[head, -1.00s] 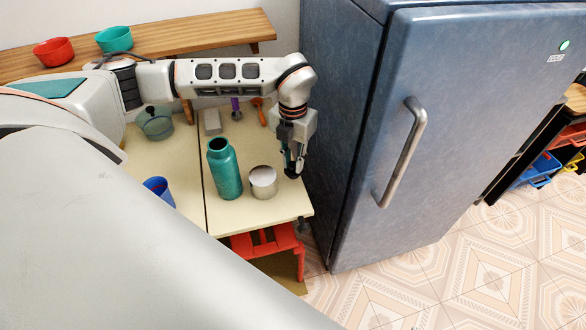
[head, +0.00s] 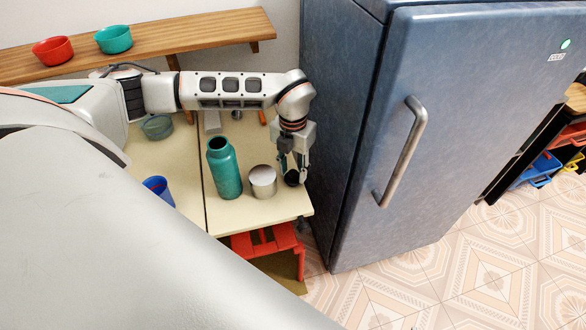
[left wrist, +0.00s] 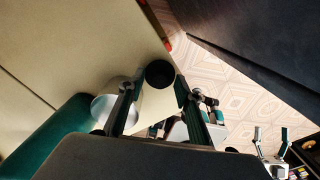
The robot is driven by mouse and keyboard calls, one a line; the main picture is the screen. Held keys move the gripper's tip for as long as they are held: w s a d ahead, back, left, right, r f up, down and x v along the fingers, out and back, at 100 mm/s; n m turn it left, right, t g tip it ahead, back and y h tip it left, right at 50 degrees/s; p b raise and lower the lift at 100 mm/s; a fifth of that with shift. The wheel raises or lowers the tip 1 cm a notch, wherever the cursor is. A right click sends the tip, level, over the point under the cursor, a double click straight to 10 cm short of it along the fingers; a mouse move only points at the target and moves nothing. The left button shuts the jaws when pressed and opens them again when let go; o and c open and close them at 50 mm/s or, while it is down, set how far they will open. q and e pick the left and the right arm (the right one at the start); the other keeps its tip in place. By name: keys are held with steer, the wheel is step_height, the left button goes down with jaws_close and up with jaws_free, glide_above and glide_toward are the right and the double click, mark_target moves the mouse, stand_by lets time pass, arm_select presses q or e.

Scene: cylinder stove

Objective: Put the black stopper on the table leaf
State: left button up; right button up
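The black stopper (head: 292,178) is small and round, and stands on the right edge of the pale table leaf (head: 240,215). It shows as a dark disc in the left wrist view (left wrist: 159,73). My left gripper (head: 293,172) is low over the leaf, its fingers on either side of the stopper. In the left wrist view my left gripper (left wrist: 159,84) has its fingertips spread, with a gap beside the stopper. My right gripper (left wrist: 270,140) shows small at the lower right of the left wrist view, fingers apart and empty.
A silver cylinder (head: 263,183) and a teal bottle (head: 224,170) stand just left of my left gripper. A blue cup (head: 158,188) and a green pot (head: 156,127) are further left. The blue fridge (head: 340,130) rises close on the right. A red stool (head: 265,245) is below.

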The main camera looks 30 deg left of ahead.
mark_target(293, 172)
arm_select(q)
steer(key=shift+r, duration=0.1)
step_height(293, 172, up, 12)
stand_by(0.5)
stand_by(0.5)
